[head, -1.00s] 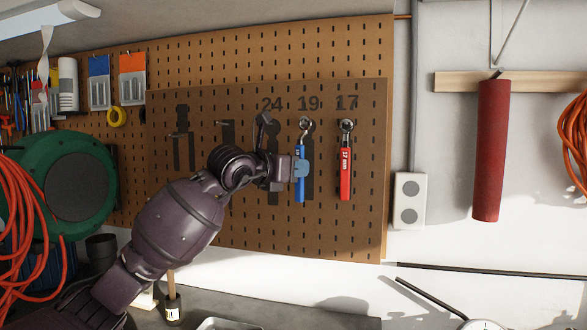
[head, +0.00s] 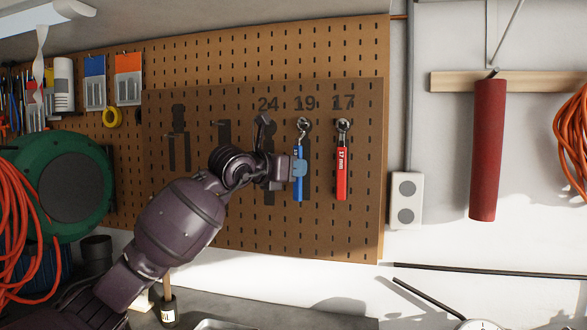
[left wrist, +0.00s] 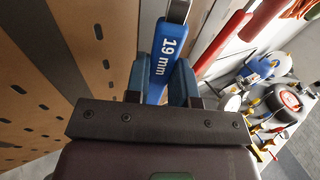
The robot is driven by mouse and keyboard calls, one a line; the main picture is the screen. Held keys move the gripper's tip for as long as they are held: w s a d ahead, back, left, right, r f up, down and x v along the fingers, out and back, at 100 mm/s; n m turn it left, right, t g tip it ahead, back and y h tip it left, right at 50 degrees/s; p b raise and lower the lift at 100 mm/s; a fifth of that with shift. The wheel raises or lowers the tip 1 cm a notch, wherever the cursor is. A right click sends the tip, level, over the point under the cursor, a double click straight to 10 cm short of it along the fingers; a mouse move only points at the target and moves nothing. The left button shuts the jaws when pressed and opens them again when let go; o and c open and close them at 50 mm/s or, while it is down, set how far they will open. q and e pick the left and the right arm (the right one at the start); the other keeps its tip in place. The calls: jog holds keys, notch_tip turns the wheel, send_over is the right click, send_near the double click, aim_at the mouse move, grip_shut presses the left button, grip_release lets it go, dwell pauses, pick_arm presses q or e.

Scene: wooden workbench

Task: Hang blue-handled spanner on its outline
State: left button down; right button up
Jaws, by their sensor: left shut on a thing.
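The blue-handled spanner (head: 298,160) is upright in front of the pegboard (head: 362,225), ring end up, just below the number 19. Its dark outline (head: 307,180) shows behind it, slightly to its right. My left gripper (head: 299,170) is shut on the blue handle. In the left wrist view the handle (left wrist: 164,62), marked 19 mm, sits between the blue fingers (left wrist: 165,85). I cannot tell whether the spanner's ring is on a hook. My right gripper is in neither view.
A red-handled spanner (head: 342,172) hangs under 17, close to the right. Dark outlines under 24 (head: 269,195) and farther left are bare or partly behind my arm. A grey socket box (head: 406,200) and red cylinder (head: 486,150) are on the wall at right.

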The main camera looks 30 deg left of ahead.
pick_arm(q)
jog(key=c, duration=0.9)
grip_release()
jog(key=shift+c, duration=0.2)
jog(key=shift+o, duration=0.3)
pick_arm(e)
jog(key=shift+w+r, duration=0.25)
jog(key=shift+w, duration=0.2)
